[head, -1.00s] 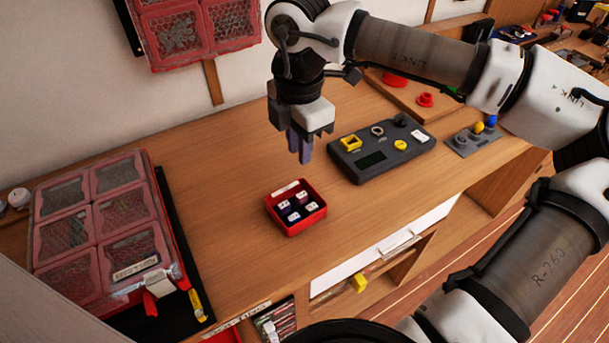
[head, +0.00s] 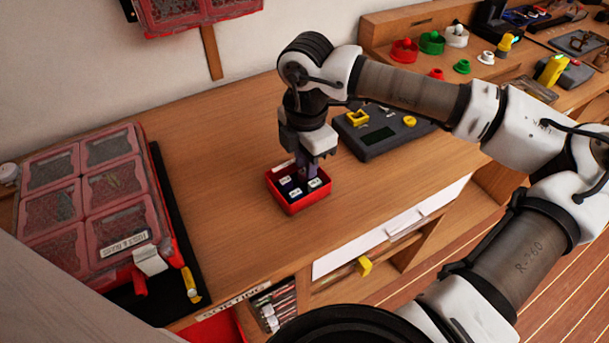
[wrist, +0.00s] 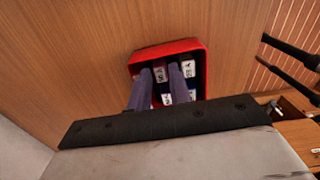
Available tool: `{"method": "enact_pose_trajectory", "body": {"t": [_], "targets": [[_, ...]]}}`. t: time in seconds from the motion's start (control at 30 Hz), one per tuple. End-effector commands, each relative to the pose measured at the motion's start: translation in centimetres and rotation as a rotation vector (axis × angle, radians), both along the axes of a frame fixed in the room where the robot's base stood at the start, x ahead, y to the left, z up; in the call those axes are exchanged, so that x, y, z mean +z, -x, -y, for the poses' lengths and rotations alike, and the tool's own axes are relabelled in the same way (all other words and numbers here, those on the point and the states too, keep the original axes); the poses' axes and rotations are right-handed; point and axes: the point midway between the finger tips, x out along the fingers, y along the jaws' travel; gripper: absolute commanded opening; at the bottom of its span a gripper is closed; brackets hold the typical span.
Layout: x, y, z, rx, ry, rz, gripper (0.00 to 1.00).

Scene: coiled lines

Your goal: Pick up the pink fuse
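A small red bin (head: 297,208) on the wooden worktop holds several small fuses with white labels. My gripper (head: 308,176) points down into the back of this bin. In the wrist view my gripper (wrist: 160,68) has its two grey-purple fingers apart over the bin (wrist: 168,47). A purplish fuse (wrist: 160,76) and a second labelled fuse (wrist: 166,98) show between the fingers. A dark fuse (wrist: 188,72) lies to the right of the right finger. None looks clearly pink; the fingers hide part of the bin, and contact with a fuse cannot be made out.
A grey device (head: 380,133) with yellow parts lies behind and right of the bin. A red-framed case (head: 90,190) stands at the left. Colored knobs (head: 432,43) are at the back right. The worktop left of the bin is clear.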

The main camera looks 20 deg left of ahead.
Motion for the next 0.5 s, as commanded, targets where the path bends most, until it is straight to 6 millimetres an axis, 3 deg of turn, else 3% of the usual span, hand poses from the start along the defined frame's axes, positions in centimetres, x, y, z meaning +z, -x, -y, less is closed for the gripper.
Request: {"method": "enact_pose_trajectory", "body": {"t": [0.1, 0.37, 0.5], "targets": [[-1.25, 0.04, -0.04, 0.001, -0.001, 0.001, 0.20], [-1.33, 0.02, -0.02, 0.000, 0.000, 0.001, 0.20], [-1.32, 0.01, -0.02, 0.000, 0.000, 0.001, 0.02]]}}
